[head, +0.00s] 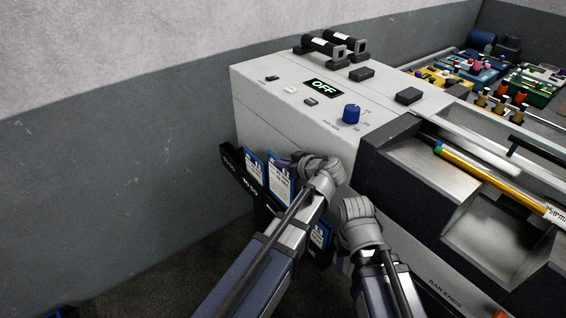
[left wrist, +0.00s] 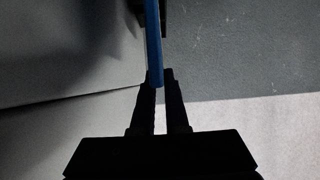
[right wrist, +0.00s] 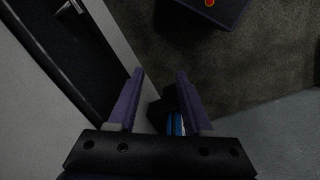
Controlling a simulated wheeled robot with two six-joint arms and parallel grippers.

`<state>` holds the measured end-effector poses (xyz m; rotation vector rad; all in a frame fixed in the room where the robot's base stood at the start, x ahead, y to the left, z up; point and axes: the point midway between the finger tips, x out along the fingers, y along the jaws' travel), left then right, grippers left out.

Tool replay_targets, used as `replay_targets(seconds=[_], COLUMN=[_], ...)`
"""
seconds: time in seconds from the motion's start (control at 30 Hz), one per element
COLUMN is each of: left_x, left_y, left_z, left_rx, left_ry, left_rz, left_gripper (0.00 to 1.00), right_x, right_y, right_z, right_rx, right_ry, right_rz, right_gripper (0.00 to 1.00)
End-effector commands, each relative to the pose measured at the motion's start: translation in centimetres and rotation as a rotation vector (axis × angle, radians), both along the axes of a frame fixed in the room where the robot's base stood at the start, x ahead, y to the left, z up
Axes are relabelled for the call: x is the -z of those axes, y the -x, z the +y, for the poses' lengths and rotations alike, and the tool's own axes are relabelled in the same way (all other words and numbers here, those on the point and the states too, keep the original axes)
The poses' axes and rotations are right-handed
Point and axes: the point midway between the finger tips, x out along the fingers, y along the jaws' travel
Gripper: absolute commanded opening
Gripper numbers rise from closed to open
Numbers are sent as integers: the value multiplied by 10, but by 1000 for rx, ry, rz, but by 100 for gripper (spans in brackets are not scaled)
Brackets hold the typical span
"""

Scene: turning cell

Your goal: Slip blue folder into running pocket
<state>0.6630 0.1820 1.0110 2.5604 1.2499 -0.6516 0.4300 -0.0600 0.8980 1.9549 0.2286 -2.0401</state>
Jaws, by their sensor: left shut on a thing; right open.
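A blue folder (head: 280,180) with a white label shows beside the black pocket rack (head: 235,172) on the left side of the machine. My left gripper (head: 290,160) is at its top edge. In the left wrist view, my left gripper (left wrist: 160,84) is shut on a blue folder (left wrist: 153,40), seen edge-on. Another blue folder (head: 255,165) stands to the left, and one more (head: 319,236) shows lower right, partly behind my left arm. My right gripper (right wrist: 160,75) is open and empty beside the machine. My left arm hides the rack's middle, and I cannot read which pocket is the running one.
Trays of coloured tools stand at the far right. Dark floor lies left of the machine, below the wall.

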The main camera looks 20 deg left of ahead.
Motion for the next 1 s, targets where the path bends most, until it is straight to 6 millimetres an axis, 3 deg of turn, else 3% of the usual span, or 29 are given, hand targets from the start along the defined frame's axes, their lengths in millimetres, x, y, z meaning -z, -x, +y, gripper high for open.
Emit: replay_targets(seconds=[0.1, 0.4, 1.0], left_x=[17, 40, 44], left_y=[0, 0, 0], left_z=[0, 0, 0], left_rx=[0, 0, 0], left_ry=[0, 0, 0], left_rz=[0, 0, 0], left_gripper=[0, 0, 0], right_x=[17, 40, 44], right_y=[0, 0, 0], right_z=[0, 0, 0], right_rx=[0, 0, 0], right_ry=[0, 0, 0], right_rz=[0, 0, 0], right_gripper=[50, 50, 50])
